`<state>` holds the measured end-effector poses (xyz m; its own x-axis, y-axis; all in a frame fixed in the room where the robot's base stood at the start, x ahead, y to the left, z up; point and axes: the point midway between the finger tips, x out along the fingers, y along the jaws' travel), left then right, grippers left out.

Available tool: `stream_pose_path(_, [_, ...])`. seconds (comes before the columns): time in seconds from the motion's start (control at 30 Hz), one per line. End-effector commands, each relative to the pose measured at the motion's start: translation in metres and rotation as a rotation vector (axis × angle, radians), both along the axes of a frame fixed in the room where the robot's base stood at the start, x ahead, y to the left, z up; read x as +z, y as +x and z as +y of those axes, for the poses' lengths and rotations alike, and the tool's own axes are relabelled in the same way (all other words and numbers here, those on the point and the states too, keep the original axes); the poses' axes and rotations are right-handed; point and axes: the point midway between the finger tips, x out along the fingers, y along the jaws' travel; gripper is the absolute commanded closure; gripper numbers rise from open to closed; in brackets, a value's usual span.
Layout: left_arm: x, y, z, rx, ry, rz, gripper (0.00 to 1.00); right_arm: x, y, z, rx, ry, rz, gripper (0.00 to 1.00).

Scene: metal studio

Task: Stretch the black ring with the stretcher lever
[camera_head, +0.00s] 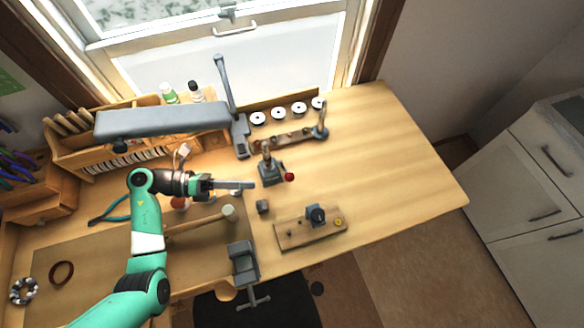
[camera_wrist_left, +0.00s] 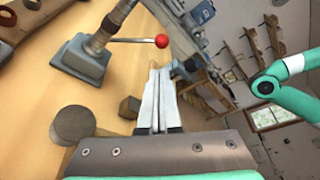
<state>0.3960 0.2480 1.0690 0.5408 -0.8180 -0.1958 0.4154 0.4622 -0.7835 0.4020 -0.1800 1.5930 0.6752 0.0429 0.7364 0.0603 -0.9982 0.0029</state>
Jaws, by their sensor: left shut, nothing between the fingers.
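The stretcher (camera_head: 270,174) stands on the bench, with a grey base, an upright post and a lever ending in a red ball (camera_head: 289,177). In the left wrist view the stretcher base (camera_wrist_left: 80,62) is at upper left and the red ball (camera_wrist_left: 161,41) is above the fingertips. My left gripper (camera_head: 252,185) is shut and empty, just left of the stretcher base, with its fingers pointing right. Its closed fingers also show in the left wrist view (camera_wrist_left: 157,100). I cannot make out a black ring on the stretcher. My right gripper is not in view.
A mallet (camera_head: 228,214), a small grey block (camera_head: 263,207) and a wooden board with a dark tool (camera_head: 285,238) lie near the stretcher. A grey vise (camera_head: 243,262) is at the front edge. A dark brown loop (camera_head: 62,272) lies left. The bench's right side is clear.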

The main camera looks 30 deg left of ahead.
Motion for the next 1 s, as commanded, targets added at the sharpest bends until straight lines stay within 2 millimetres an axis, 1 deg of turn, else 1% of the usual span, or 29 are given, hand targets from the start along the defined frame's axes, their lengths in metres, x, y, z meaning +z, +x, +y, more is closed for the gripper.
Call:
stream_pose_path(0.17, [0.001,0.006,-0.010,-0.004,-0.001,-0.002,1.00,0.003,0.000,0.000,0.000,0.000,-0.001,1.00])
stream_pose_path(0.27, [-0.002,0.015,-0.024,-0.005,-0.001,-0.002,1.00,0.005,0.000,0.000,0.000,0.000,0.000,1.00])
stream_pose_path(0.5, [-0.011,0.040,-0.062,-0.004,-0.002,-0.004,1.00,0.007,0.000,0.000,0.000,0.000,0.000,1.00])
stream_pose_path(0.6, [-0.014,0.048,-0.073,-0.004,0.000,-0.004,1.00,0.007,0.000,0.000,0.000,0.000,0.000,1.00])
stream_pose_path(0.77, [-0.016,0.055,-0.082,-0.002,0.000,-0.006,1.00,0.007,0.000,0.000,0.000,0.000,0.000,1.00])
stream_pose_path(1.0, [-0.016,0.056,-0.083,0.000,0.000,-0.006,1.00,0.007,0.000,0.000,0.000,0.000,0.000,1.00])
